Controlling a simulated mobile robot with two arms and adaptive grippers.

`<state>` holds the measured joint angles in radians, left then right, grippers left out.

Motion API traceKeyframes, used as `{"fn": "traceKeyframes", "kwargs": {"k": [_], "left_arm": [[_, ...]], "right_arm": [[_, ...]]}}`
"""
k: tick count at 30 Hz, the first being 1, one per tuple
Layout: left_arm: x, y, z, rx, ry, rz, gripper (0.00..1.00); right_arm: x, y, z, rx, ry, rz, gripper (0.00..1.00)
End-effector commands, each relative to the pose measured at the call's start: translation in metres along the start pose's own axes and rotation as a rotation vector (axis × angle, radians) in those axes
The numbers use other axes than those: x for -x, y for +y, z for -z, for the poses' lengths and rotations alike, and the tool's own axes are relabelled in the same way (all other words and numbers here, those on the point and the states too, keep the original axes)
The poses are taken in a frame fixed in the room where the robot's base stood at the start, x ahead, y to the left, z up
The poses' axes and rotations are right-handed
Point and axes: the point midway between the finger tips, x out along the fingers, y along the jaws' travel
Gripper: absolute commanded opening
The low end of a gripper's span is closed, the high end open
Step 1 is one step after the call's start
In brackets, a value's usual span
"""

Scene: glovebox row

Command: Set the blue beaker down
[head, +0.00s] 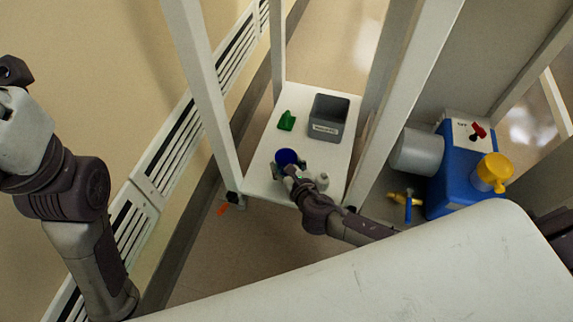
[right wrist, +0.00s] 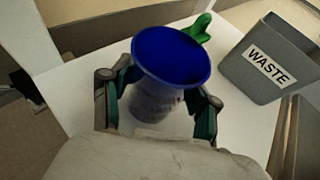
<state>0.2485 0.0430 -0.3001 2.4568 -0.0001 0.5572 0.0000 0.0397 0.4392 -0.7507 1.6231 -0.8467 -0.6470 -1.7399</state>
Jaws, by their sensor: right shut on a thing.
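The blue beaker (head: 286,157) is at the front left of a white shelf (head: 262,178) in the head view. It fills the middle of the right wrist view (right wrist: 170,62), upright with its wide open rim toward the camera. My right gripper (head: 290,172) is shut on the beaker, with a finger on each side of its body in the right wrist view (right wrist: 160,95). The beaker's base is partly hidden, and I cannot tell whether it touches the shelf. In the head view my left arm shows at the left, but its gripper fingers do not show.
A grey bin labelled WASTE (right wrist: 262,65) stands at the back right of the shelf. A green object (head: 286,121) lies left of it. White posts frame the shelf. A blue machine (head: 455,165) with a yellow cap stands to the right. The middle of the shelf is clear.

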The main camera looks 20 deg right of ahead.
Motion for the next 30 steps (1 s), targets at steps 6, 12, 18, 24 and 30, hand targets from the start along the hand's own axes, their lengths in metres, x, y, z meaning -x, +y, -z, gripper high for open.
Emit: {"fn": "traceKeyframes", "kwargs": {"k": [6,12,18,24,30], "left_arm": [[-0.001,0.0,0.001,0.0,0.005,-0.002,0.4],[-0.001,0.0,0.001,0.0,0.005,-0.002,0.4],[-0.005,0.0,0.001,0.0,0.008,-0.002,0.4],[0.005,-0.004,-0.007,0.007,-0.059,0.023,0.4],[0.015,-0.005,-0.01,0.015,-0.114,0.044,0.4]], "right_arm": [[-0.001,0.0,0.002,0.0,0.0,0.0,0.85],[-0.001,0.0,0.002,0.0,0.0,0.0,0.85],[0.004,0.0,-0.003,0.0,0.002,-0.001,0.85],[0.04,0.0,-0.005,0.0,0.005,-0.001,0.85],[0.084,0.0,-0.004,0.0,0.005,-0.001,0.85]]}}
